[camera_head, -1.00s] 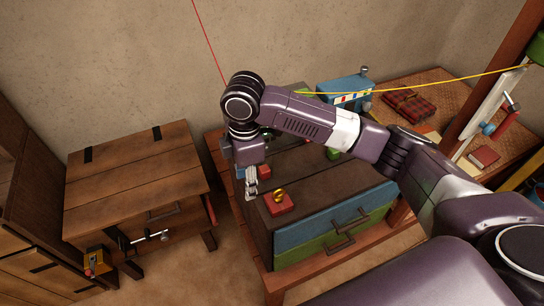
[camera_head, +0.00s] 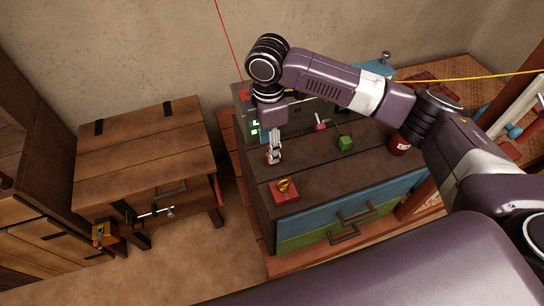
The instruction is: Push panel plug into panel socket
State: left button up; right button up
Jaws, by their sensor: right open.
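My right gripper (camera_head: 274,149) points down over the top of a dark wooden chest. A dark panel box (camera_head: 243,97) with red and green marks stands behind the gripper, partly hidden by my arm. I cannot make out the panel socket for certain. A red block with a yellow ring (camera_head: 284,189) lies near the chest's front left corner. My left gripper is not in view.
A wooden cabinet (camera_head: 145,155) stands left, across a gap, with a metal clamp-like fitting (camera_head: 156,212) in front.

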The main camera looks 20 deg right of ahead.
notch_tip(320, 180, down, 5)
jog(key=shift+d+r+p, duration=0.1)
jog(key=shift+r+p, duration=0.05)
jog(key=shift+p, duration=0.8)
jog(key=shift+f, duration=0.25)
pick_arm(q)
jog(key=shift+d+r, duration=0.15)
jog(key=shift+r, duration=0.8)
pick_arm(e)
jog(key=shift+c, duration=0.3)
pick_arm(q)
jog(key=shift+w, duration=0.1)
pick_arm(e)
grip_shut()
jog(key=shift+r, duration=0.15)
